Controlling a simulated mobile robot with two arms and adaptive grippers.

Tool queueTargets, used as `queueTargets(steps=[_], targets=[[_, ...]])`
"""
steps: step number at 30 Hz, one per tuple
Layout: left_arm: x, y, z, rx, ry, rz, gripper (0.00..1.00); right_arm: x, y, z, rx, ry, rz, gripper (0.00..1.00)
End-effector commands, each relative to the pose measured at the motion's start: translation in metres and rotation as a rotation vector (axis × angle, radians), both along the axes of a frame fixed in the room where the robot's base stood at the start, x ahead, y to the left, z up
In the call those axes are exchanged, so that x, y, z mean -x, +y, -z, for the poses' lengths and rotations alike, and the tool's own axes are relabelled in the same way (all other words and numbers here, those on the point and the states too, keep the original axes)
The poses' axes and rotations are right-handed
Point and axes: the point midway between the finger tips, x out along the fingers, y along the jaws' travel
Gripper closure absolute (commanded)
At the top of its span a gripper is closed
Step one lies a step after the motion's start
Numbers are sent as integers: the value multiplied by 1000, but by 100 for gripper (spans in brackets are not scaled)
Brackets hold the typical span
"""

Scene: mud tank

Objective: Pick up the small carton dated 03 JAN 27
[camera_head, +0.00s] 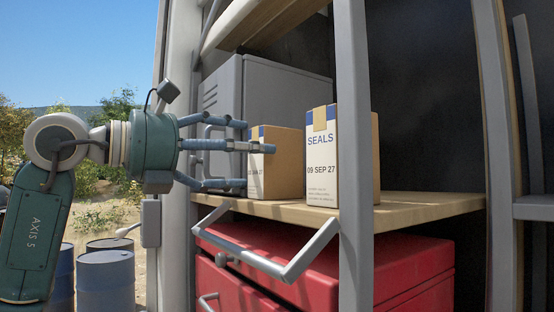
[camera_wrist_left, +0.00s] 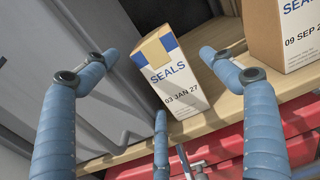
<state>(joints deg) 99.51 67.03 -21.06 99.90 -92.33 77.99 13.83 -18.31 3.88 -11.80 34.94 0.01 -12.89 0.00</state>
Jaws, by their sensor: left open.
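The small carton dated 03 JAN 27 (camera_wrist_left: 184,77) stands upright on the wooden shelf; its white SEALS label and date are readable in the left wrist view. In the head view this carton (camera_head: 286,172) shows its brown side, and my fingers partly cover its label. My left gripper (camera_head: 248,152) is open, its blue fingers pointing right at the carton's label face. In the left wrist view the fingers of the gripper (camera_wrist_left: 159,76) spread around the carton. I cannot tell whether any finger touches it. My right gripper is not in view.
A larger SEALS carton dated 09 SEP 27 (camera_head: 321,160) stands to the right on the shelf (camera_head: 418,207). A grey cabinet (camera_head: 275,90) is behind. A grey upright (camera_head: 354,130) and a protruding handle (camera_head: 290,268) are in front. A red chest (camera_head: 400,270) sits below.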

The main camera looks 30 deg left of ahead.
Motion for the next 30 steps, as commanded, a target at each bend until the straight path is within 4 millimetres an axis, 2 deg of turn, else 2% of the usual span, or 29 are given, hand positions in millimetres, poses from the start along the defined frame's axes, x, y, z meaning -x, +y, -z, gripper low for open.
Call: queueTargets(steps=[4,10,15,21,23,30], targets=[[-12,-5,-1,-1,2,0,16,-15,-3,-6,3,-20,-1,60],[-41,-17,-2,0,2,1,16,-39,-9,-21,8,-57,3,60],[-52,-22,0,0,0,0,16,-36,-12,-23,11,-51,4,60],[-52,-22,0,0,-1,0,16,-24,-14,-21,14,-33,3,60],[-52,-22,0,0,-1,0,26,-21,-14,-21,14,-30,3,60],[-52,-21,0,0,-1,0,71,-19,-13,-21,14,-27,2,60]])
